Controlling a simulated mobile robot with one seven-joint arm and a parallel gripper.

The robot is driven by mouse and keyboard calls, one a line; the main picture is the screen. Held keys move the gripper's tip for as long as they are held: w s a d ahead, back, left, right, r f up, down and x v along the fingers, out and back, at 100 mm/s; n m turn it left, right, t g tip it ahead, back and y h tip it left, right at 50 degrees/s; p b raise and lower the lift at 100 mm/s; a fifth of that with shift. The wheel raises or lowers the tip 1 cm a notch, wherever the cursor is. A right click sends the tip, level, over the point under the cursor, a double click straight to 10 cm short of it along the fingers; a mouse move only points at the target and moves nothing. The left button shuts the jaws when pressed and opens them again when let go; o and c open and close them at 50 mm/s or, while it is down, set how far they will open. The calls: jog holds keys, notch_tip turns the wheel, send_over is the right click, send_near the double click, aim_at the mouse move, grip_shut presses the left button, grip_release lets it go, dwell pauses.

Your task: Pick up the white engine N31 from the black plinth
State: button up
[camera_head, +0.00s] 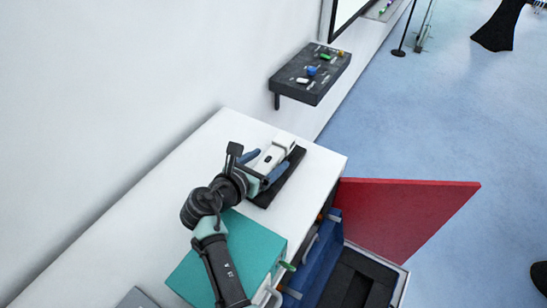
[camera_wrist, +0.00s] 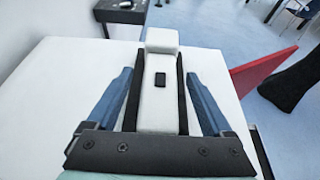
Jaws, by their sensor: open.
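The white engine N31 (camera_head: 271,156) lies on a black plinth (camera_head: 291,176) on the white counter top. In the wrist view the engine (camera_wrist: 158,100) is a long white block with a small black rectangle on top and a raised far end; dark strips of the plinth (camera_wrist: 182,100) show along both its sides. My gripper (camera_head: 265,166) is at the engine, with its blue fingers apart on either side of it. In the wrist view the gripper (camera_wrist: 160,100) is open, with gaps between the fingers and the engine. How low the fingertips reach is hard to tell.
A teal box (camera_head: 228,258) stands on the counter (camera_head: 150,215) under my arm. A dark wall shelf (camera_head: 312,73) with small coloured items is beyond the counter's far end. A red panel (camera_head: 400,210) juts out at the right. The counter left of the engine is clear.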

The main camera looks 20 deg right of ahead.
grip_shut()
dwell(0.4)
